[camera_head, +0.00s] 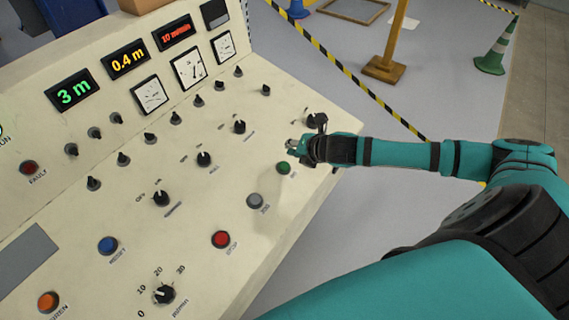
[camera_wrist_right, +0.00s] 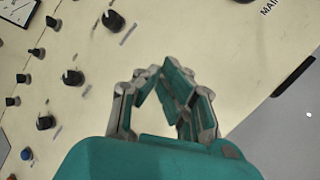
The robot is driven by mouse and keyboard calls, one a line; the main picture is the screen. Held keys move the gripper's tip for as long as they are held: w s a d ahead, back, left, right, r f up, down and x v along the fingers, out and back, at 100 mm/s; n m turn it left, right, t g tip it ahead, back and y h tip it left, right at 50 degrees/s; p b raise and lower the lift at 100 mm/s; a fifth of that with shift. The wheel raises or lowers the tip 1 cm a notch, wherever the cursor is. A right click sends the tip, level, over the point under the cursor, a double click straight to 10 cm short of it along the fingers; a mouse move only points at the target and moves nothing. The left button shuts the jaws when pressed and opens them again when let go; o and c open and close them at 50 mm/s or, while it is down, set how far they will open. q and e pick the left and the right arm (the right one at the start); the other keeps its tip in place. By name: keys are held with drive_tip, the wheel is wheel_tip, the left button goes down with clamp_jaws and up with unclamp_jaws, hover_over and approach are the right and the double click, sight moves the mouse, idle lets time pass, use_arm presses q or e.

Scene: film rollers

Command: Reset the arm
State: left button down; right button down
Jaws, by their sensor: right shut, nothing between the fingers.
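My right arm (camera_head: 405,155) is teal and black and reaches in from the right in the head view. Its gripper (camera_head: 292,145) is over the right edge of the cream control panel (camera_head: 125,240), close to the green button (camera_head: 283,168) and a black knob (camera_head: 314,121). In the right wrist view the gripper's fingers (camera_wrist_right: 160,78) come together at the tips with nothing between them, above the panel surface. Whether the fingertips touch the panel is not clear. My left gripper is not in view.
The panel carries several black knobs (camera_head: 203,159), a red button (camera_head: 221,239), a blue button (camera_head: 108,246), lit displays (camera_head: 72,91) and dials (camera_head: 188,69). Beyond it lie striped tape (camera_head: 345,75), a yellow post (camera_head: 390,50) and a green cone (camera_head: 497,47) on grey floor.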

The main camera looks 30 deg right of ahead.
idle(0.5)
drive_tip(key=s+a+m, duration=0.1)
drive_tip(key=a, duration=0.1)
drive_tip(key=s+a+f, duration=0.1)
drive_tip(key=a, duration=0.1)
drive_tip(key=s+a+f+m, duration=0.1)
drive_tip(key=a, duration=0.1)
drive_tip(key=shift+a+f+m+g+y, duration=0.1)
drive_tip(key=shift+m+g+y, duration=0.2)
drive_tip(key=shift+g+y, duration=0.1)
drive_tip(key=s+a+m, duration=0.1)
drive_tip(key=a+m, duration=0.1)
drive_tip(key=s+a+f+m, duration=0.1)
drive_tip(key=s+a+m, duration=0.1)
drive_tip(key=s+a+m+g, duration=0.1)
drive_tip(key=s+a, duration=0.1)
drive_tip(key=shift+s+a+f+m, duration=0.15)
drive_tip(key=shift+s+a+m, duration=0.15)
drive_tip(key=shift+m, duration=0.1)
drive_tip(key=s+m+g+h, duration=0.1)
drive_tip(key=s+m+g, duration=0.4)
drive_tip(key=s+m, duration=1.2)
wheel_tip(320, 180, down, 29)
drive_tip(key=s+n+g+b, duration=0.1)
drive_tip(key=s+b, duration=0.1)
drive_tip(key=s+d+f+g+b, duration=0.1)
drive_tip(key=s+d+f, duration=0.2)
drive_tip(key=s+f, duration=1.3)
drive_tip(key=shift+s+f, duration=0.25)
drive_tip(key=shift+f, duration=0.4)
